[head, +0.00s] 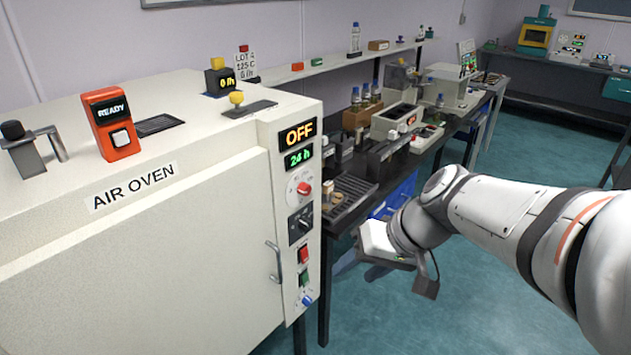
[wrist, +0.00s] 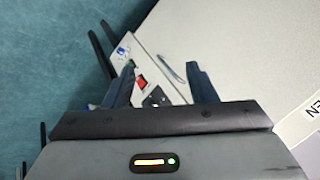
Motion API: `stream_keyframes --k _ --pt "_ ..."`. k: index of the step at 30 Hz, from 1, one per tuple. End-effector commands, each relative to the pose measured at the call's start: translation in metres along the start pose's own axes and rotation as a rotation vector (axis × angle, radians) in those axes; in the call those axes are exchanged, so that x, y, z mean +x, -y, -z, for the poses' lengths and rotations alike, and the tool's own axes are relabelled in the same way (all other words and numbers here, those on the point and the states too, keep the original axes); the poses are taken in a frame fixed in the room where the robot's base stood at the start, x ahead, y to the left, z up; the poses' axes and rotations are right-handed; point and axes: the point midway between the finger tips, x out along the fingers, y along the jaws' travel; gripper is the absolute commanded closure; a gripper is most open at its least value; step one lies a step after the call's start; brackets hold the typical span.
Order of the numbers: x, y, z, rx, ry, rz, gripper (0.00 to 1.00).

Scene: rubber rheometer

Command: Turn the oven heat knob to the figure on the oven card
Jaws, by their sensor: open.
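The white air oven (head: 190,235) fills the left of the head view. The dial's figures are too small to read. My gripper (wrist: 160,80) is open and empty, pointing at the panel. Its fingers (wrist: 205,88) stand apart in the wrist view, with the red dial knob not visible there. In the head view, its fingertips are not clear.
Below the dial are a black knob (head: 304,223), a red switch (head: 304,254), a green switch (head: 304,278) and a blue knob (head: 307,299). A door handle (head: 274,262) sticks out left of them. A bench (head: 350,192) with apparatus stands behind my gripper.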

Motion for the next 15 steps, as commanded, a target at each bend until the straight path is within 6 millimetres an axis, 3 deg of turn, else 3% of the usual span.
stream_keyframes --k 1,6,12,15 --pt "0.032 -0.005 0.013 -0.012 -0.023 0.092 0.49" --pt "0.075 0.002 0.082 -0.083 -0.211 0.376 0.49" --pt "0.102 -0.018 0.163 -0.142 -0.527 0.570 0.49" --pt "0.106 -0.033 0.192 -0.158 -0.661 0.605 0.49"
